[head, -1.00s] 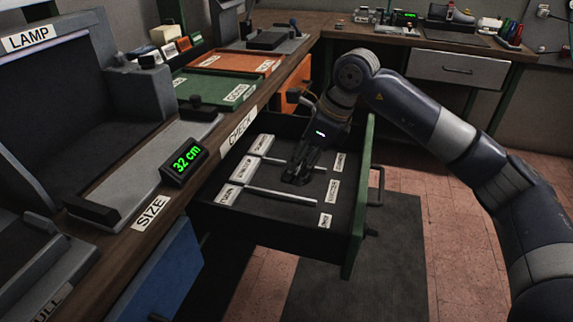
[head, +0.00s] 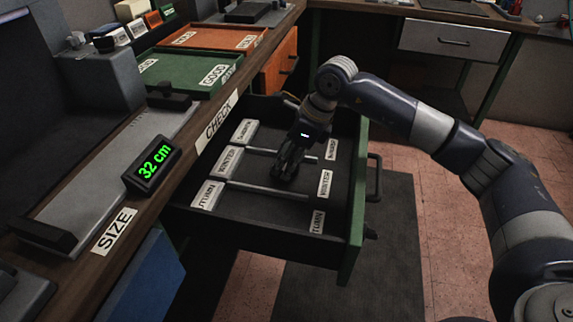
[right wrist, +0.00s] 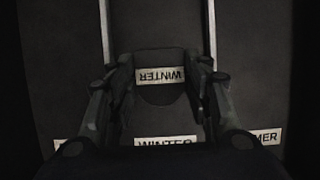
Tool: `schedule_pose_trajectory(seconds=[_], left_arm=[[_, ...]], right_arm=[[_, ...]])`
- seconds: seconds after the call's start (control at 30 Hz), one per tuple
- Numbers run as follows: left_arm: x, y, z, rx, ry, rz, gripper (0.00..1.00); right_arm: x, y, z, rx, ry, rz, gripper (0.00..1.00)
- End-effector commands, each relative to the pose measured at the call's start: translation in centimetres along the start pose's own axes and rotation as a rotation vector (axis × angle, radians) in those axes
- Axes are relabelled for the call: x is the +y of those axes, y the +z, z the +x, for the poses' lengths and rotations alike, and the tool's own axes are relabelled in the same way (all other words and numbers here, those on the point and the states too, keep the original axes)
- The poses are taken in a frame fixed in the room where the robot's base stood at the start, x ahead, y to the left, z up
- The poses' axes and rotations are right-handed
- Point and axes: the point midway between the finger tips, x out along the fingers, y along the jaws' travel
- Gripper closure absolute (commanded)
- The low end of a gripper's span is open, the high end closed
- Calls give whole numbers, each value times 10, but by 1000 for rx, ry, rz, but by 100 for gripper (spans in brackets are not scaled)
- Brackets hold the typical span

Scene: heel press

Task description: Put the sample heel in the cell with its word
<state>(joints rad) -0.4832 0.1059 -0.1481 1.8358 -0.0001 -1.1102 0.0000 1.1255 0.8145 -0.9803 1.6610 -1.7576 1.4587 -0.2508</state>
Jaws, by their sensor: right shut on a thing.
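The sample heel (right wrist: 160,97) is a dark piece with a curved edge and a white label reading WINTER, upside down in the right wrist view. My right gripper (right wrist: 160,85) is shut on it, with a finger on each side. In the head view my right gripper (head: 286,172) points down inside the open drawer (head: 270,218), over the middle cell between two light divider rods. The middle cell's labels read WINTER, at its left end (head: 230,162) and right end (head: 325,184). The fingers hide the heel in the head view; I cannot tell if it touches the drawer floor. My left gripper is out of view.
The other cells are marked AUTUMN (head: 208,195) and SUMMER (head: 244,132). The green drawer front (head: 357,210) stands to the right. On the bench are a 32 cm display (head: 153,165), a green tray (head: 172,70) and an orange tray (head: 205,37).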

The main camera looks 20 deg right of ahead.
Motion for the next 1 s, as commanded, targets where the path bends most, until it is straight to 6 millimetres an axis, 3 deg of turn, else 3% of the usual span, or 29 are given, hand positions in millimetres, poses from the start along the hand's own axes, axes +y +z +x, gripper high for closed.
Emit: schedule_pose_trajectory(seconds=[0.1,0.53,0.57,0.63,1.0], left_arm=[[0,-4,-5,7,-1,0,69],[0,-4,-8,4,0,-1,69],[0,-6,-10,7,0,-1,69],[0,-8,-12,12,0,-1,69],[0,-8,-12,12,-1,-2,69]], right_arm=[[0,-7,15,1,2,0,79],[0,-8,18,1,1,0,79],[0,-8,18,1,1,0,48],[0,-8,18,1,1,0,34],[0,-7,17,1,1,0,34]])
